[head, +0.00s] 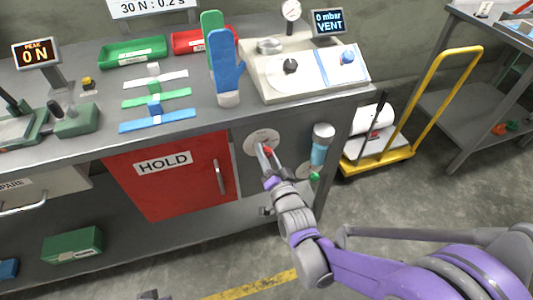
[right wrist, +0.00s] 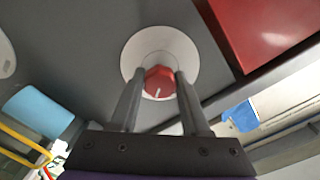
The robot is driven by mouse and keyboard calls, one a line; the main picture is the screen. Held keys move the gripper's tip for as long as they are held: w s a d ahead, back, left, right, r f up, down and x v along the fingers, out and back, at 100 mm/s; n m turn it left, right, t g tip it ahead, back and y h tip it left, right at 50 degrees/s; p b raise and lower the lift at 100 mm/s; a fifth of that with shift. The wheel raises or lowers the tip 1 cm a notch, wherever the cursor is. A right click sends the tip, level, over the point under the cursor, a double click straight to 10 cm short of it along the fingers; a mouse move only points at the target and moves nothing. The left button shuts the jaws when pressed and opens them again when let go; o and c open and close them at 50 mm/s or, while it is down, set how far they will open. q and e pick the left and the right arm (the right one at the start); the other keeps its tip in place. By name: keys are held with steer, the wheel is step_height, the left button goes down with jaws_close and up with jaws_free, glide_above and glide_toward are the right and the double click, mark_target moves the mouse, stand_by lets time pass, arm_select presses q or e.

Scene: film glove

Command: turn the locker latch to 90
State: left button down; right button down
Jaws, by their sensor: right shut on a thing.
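The latch is a red knob (right wrist: 159,82) with a white pointer line, on a round pale plate (right wrist: 136,52) in the grey bench front. In the head view the plate (head: 253,136) sits just right of the red locker door (head: 200,190), which is marked HOLD and looks closed. My right gripper (right wrist: 160,85) has a finger on each side of the knob and is shut on it. In the head view the right gripper (head: 266,154) partly hides the knob. The pointer line points toward the gripper's palm in the wrist view; scale marks are unreadable. A small dark piece at the head view's bottom edge may be my left gripper.
A yellow trolley (head: 380,155) stands farther right. Gloves (head: 226,70) and a control panel (head: 305,75) are on the bench top. Open floor lies in front.

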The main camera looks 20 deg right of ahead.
steer(key=m, duration=0.6)
steer(key=shift+m, duration=0.3)
stand_by(0.4)
steer(key=shift+c, duration=1.9)
jaws_free()
steer(key=s+p, duration=0.1)
steer(key=s, duration=1)
steer(key=shift+d, duration=0.2)
steer(key=shift+w, duration=0.1)
